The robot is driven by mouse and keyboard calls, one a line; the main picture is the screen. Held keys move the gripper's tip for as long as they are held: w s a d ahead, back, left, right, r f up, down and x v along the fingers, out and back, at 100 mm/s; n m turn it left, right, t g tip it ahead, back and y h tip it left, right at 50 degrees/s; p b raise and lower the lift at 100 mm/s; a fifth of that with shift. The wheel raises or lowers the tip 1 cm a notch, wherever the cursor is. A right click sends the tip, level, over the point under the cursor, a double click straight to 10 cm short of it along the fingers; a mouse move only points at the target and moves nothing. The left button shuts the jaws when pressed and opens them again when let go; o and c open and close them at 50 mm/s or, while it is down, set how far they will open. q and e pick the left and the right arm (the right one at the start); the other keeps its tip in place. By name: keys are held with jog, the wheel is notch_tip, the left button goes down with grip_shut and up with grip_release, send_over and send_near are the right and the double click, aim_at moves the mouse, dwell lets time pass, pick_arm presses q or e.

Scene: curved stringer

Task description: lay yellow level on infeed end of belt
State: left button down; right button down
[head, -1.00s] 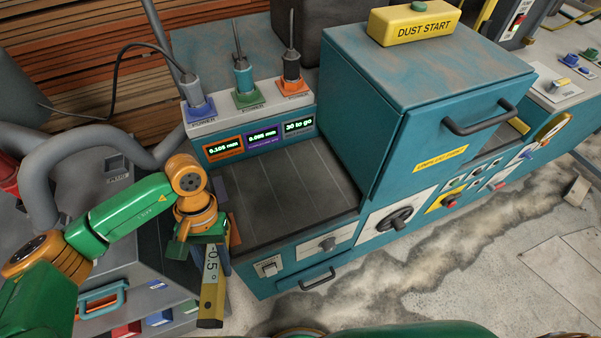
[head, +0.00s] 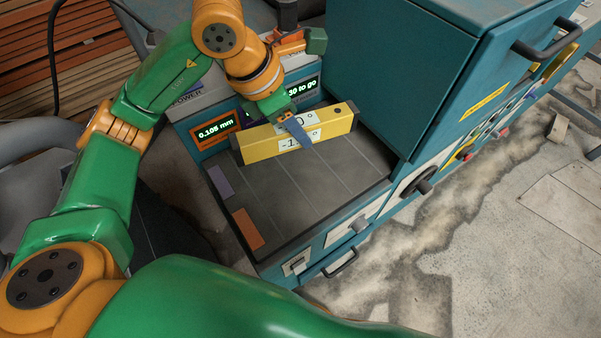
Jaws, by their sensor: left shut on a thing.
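The yellow level (head: 258,149) is a long bar with white number labels, lying crosswise over the back part of the dark belt (head: 315,190). My left gripper (head: 293,124) is shut on the level near its middle, with a bluish finger over its near face. The level covers the lower part of the displays behind it. I cannot tell whether its underside touches the belt or is slightly above it. The front part of the belt is bare. My right gripper is not in view.
The teal machine housing (head: 439,75) rises at the right end of the belt. The display panel (head: 214,132) stands behind it. Purple (head: 220,182) and orange (head: 247,228) patches lie along the left edge. A handle (head: 342,263) sticks out in front.

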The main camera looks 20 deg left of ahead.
aim_at(275, 131)
pick_arm(q)
jog(key=shift+w+d+r+n, duration=0.15)
jog(key=shift+w+r+n, duration=0.1)
jog(key=shift+n, duration=0.55)
jog(key=shift+f+n+t+y, duration=0.2)
jog(key=shift+n+t+y, duration=0.1)
notch_tip(275, 131, down, 9)
jog(key=shift+f, duration=0.1)
jog(key=shift+c, duration=2.2)
grip_release()
jog(key=shift+a, duration=0.2)
jog(key=v, duration=1.2)
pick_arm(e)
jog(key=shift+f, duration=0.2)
